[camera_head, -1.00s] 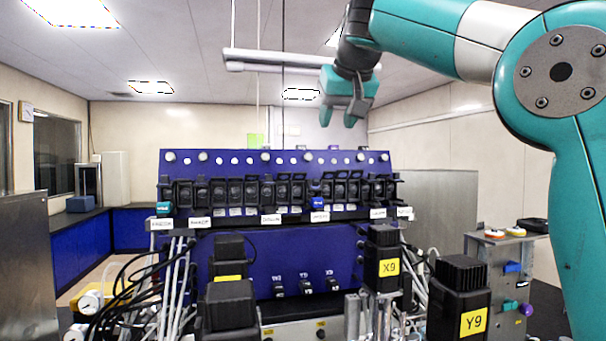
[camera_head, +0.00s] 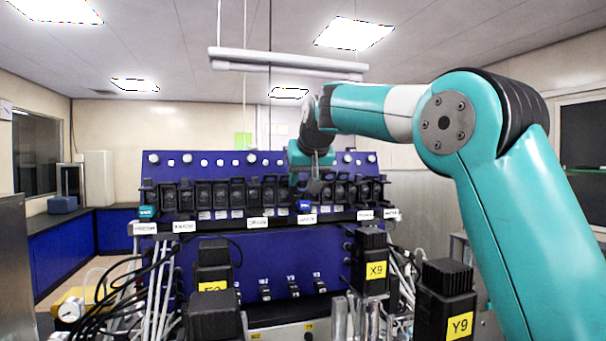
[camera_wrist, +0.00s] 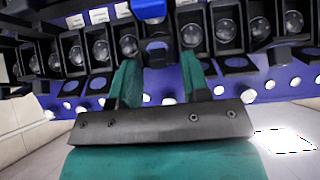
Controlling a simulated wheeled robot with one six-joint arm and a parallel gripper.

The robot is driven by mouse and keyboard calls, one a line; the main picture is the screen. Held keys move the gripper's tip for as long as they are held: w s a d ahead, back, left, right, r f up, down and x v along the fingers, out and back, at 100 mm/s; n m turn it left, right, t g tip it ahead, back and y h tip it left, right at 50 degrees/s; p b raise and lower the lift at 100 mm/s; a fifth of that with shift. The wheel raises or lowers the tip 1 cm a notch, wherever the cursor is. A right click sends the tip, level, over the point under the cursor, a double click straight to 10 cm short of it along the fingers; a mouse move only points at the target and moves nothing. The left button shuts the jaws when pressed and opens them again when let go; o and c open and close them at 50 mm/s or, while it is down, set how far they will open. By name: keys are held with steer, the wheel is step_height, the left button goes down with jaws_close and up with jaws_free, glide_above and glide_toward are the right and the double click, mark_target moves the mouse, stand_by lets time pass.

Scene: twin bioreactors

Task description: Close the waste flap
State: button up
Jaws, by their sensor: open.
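A row of black flaps and round ports runs along the blue panel (camera_head: 262,228). No label reads clearly enough to tell which is the waste flap. One blue-marked unit (camera_head: 304,206) sits right of the row's middle. My gripper (camera_head: 308,172) is in front of the upper right part of the row and hides some ports. In the wrist view my gripper (camera_wrist: 158,68) is open, its two teal fingers pointing at the row. A blue block (camera_wrist: 150,8) and a dark flap with blue on it (camera_wrist: 156,47) lie between and beyond the fingertips. Contact cannot be told.
Black motor units marked X9 (camera_head: 376,270) and Y9 (camera_head: 459,325) stand in front of the panel at the right. Tubes and cables (camera_head: 140,290) crowd the front left. A white horizontal bar (camera_head: 290,65) hangs above the panel.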

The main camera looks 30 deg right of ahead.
steer(key=shift+w+d+f, duration=0.1)
steer(key=shift+w+f, duration=0.1)
steer(key=shift+f, duration=0.05)
jaws_close()
steer(key=shift+f+b, duration=0.1)
steer(key=shift+b, duration=0.25)
